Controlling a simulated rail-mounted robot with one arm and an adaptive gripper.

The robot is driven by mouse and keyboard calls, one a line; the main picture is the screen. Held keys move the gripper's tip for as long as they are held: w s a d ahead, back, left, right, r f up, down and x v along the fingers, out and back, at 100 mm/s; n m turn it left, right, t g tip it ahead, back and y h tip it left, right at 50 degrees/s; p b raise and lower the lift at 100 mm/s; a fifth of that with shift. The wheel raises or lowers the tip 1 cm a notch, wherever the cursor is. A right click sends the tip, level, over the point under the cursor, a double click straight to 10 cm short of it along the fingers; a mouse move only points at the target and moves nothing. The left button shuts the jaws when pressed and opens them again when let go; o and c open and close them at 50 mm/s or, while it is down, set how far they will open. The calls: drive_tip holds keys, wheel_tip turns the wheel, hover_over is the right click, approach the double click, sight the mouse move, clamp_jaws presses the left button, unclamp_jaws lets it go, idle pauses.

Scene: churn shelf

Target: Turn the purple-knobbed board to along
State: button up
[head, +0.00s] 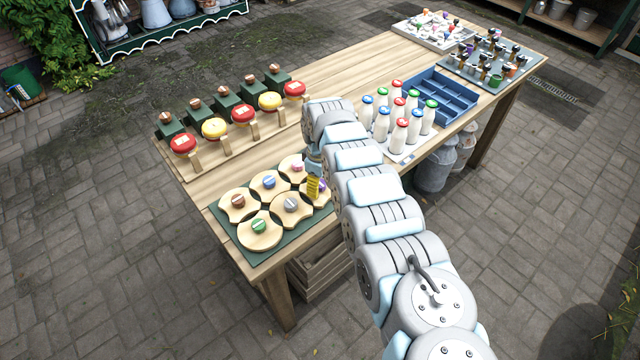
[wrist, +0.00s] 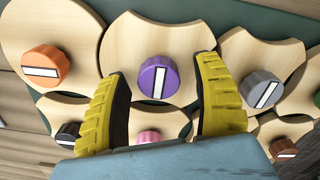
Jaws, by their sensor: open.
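The purple-knobbed board (wrist: 128,48) is a pale wooden piece with scooped sides. Its purple knob (wrist: 159,77) has a white bar that stands nearly upright in the wrist view. In the head view the purple knob (head: 321,185) shows only partly beside my gripper. My gripper (wrist: 168,88) is open, its two yellow ribbed fingers apart on either side of the purple knob. Whether a finger touches the knob or the board cannot be told.
An orange-knobbed board (wrist: 45,66) lies left of the purple one and a grey-knobbed board (wrist: 262,88) right of it. Pink, black and brown knobs are close by. Milk bottles (head: 398,140), a blue crate (head: 465,100) and red and yellow rounds (head: 243,113) stand farther along the table.

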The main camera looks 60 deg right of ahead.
drive_tip(key=shift+c, duration=0.4)
clamp_jaws()
